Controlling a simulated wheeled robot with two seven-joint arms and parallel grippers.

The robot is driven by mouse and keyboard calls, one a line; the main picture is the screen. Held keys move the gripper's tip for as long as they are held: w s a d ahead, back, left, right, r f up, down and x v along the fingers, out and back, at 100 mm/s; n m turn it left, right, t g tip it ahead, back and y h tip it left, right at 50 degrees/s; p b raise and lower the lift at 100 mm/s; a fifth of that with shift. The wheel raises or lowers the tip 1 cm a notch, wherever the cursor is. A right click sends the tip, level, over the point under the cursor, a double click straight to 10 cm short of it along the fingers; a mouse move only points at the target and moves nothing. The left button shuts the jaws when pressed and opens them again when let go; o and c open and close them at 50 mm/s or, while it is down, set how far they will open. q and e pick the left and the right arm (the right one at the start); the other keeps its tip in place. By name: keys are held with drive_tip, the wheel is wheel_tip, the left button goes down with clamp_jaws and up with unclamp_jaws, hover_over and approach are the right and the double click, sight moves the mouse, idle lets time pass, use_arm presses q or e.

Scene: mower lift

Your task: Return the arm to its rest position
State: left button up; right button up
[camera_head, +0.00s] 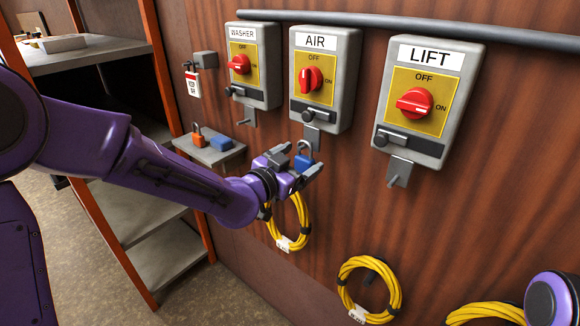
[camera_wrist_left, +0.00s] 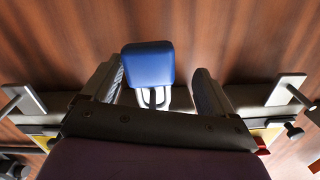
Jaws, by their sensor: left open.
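My left gripper (camera_head: 298,164) is open in front of the panel, just below the AIR box (camera_head: 326,98). A blue padlock (camera_head: 304,161) is between its fingers, with its shackle up at the AIR box's hasp (camera_head: 312,138). In the left wrist view the blue padlock (camera_wrist_left: 147,64) sits between the spread fingers, with a clear gap to the right finger. Whether the shackle passes through the hasp is hidden. The AIR box's red handle (camera_head: 311,79) stands upright toward OFF. My right gripper is not in view.
The WASHER box (camera_head: 266,92) and LIFT box (camera_head: 459,60) flank the AIR box. A small shelf (camera_head: 229,154) holds an orange padlock (camera_head: 198,139) and a blue item (camera_head: 222,144). Yellow coils (camera_head: 355,268) hang below. A shelving rack (camera_head: 152,215) stands left.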

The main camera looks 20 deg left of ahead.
use_arm(q)
drive_tip(key=b+v, duration=0.1)
drive_tip(key=v, duration=0.3)
drive_tip(key=shift+s+f, duration=0.15)
drive_tip(key=p+v, duration=0.4)
drive_tip(key=v, duration=0.1)
drive_tip(key=shift+s+a, duration=0.1)
